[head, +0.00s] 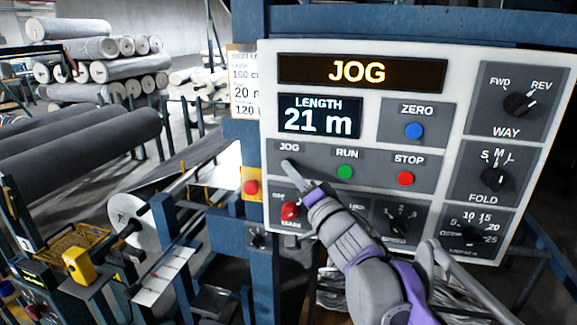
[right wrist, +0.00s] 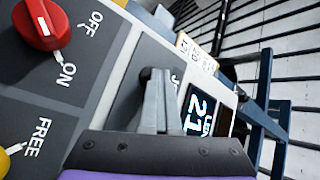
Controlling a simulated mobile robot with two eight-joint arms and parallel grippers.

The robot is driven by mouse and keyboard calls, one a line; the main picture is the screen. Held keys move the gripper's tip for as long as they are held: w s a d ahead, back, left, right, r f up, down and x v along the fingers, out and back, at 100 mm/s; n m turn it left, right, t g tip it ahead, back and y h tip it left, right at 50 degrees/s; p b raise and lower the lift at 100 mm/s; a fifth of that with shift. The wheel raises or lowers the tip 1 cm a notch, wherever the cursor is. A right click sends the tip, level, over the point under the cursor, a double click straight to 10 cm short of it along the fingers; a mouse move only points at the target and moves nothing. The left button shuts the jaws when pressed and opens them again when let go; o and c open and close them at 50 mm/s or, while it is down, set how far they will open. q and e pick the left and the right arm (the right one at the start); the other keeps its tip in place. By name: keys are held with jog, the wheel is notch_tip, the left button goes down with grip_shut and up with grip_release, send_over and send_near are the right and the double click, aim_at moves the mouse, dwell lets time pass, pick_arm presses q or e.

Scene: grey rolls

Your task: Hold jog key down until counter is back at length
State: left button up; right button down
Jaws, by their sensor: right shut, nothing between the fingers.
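The control panel (head: 365,150) faces me, and its top display (head: 362,72) reads JOG in amber. The length counter (head: 319,117) reads 21 m. My right gripper (head: 290,165) is shut and empty, with its fingertips at the jog key below the JOG label. In the right wrist view the closed fingers (right wrist: 154,90) reach a dark round key, the jog key (right wrist: 147,73), which they mostly cover. They look in contact; how deep the key is pressed cannot be told. The way knob (head: 520,104) appears turned toward REV. My left gripper is not in view.
The green run button (head: 345,172), red stop button (head: 405,178) and blue zero button (head: 414,131) are close by. The red main switch (head: 290,211) sits just under my fingers. A paper card (head: 244,85) shows 20 m. Grey rolls (head: 85,140) lie at left.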

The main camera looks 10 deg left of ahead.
jog(key=shift+s, duration=0.1)
dwell(0.7)
jog(key=shift+s, duration=0.75)
jog(key=shift+s+a, duration=0.1)
jog(key=shift+s, duration=2.35)
jog(key=s+d+f+g+h+p, duration=0.1)
jog(key=s+d+f+h, duration=0.2)
jog(key=d+f+h, duration=0.55)
jog(key=s+d+f+g+h, duration=0.2)
jog(key=s+d+f+h, duration=0.15)
jog(key=d+f, duration=1)
jog(key=s+d+f+n+g+h, duration=0.1)
jog(key=s+d+f+g, duration=0.2)
jog(key=s+f, duration=0.4)
jog(key=s+d+f+n+g+p, duration=0.1)
jog(key=s+d+f+g, duration=0.3)
jog(key=s, duration=0.7)
notch_tip(320, 180, down, 3)
jog(key=shift+s+d+n+h, duration=0.25)
jog(key=shift+d+n+h, duration=0.25)
jog(key=shift+d, duration=0.65)
